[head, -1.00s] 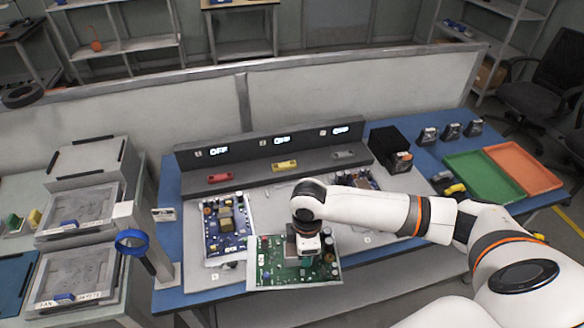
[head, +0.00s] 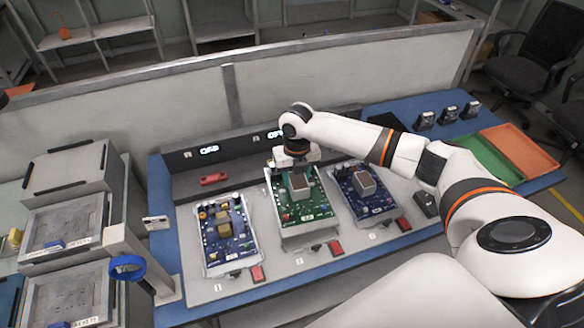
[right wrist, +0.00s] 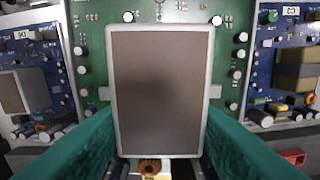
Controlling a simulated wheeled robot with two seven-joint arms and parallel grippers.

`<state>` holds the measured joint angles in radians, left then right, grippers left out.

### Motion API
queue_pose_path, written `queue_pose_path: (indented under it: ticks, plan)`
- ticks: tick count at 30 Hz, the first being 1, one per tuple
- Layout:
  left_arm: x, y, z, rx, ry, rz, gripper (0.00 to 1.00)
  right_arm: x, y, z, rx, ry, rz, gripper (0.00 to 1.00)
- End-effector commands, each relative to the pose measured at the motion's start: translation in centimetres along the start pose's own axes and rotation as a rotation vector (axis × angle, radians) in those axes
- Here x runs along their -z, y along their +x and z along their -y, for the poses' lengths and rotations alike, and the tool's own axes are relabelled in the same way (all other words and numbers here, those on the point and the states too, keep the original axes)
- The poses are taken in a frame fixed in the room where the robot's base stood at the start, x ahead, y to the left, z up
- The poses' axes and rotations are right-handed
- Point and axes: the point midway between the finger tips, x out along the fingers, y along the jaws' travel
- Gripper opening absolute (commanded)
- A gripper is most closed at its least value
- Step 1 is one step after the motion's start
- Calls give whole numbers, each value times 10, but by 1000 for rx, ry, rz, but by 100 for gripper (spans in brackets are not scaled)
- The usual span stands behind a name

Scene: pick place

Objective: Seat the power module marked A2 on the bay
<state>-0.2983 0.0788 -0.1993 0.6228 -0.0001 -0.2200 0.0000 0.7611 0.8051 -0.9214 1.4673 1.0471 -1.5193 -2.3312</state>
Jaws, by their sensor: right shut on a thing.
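A green circuit board module (head: 312,211) with a grey-brown block (head: 299,186) on it lies over the middle place of the grey bay panel (head: 258,236), between two blue boards. My right gripper (head: 294,165) is at the board's far end, with its green fingers on both sides of the block. The block (right wrist: 160,90) fills the middle of the right wrist view, with the green board (right wrist: 92,45) behind it. I cannot read an A2 mark, nor tell whether the board rests on the panel or hangs just above it. My left gripper is out of view.
A blue board (head: 226,236) is on the left and another blue board (head: 364,196) on the right, close beside the green one. Red switches (head: 257,273) line the front. A display ledge stands behind. Green and orange trays (head: 521,152) are at the right.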

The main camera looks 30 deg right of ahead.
Motion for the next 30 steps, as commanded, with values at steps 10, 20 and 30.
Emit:
queue_pose_path:
  ticks: [10, 20, 30]
  plan:
    - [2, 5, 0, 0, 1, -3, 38, 6, 2, -2, 2, -83, -2, 0]
    - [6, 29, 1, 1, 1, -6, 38, 6, 25, -2, 1, -81, -3, 0]
    - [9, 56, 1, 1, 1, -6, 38, 6, 52, -2, 1, -80, -3, 0]
